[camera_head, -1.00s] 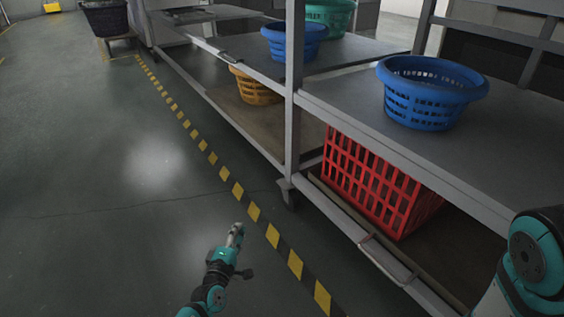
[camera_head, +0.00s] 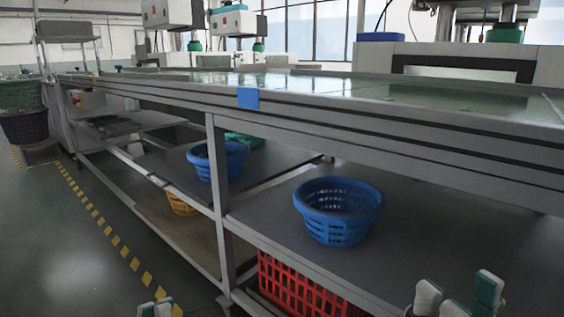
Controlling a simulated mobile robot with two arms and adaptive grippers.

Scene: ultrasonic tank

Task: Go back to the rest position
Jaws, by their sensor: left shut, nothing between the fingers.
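My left gripper (camera_head: 155,308) shows only as its tip at the bottom edge, left of centre, over the floor by the striped line. It is shut and empty. My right gripper (camera_head: 458,291) is at the bottom right, with its pale fingertips spread apart and nothing seen between them. It is in front of the lower part of the bench. Both arms behind the grippers are out of view.
A long metal bench (camera_head: 300,110) with shelves fills the middle and right. A blue basket (camera_head: 338,212) stands on the near shelf, another blue basket (camera_head: 215,160) further left. A red crate (camera_head: 300,285) is below. Floor (camera_head: 60,270) at left is clear.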

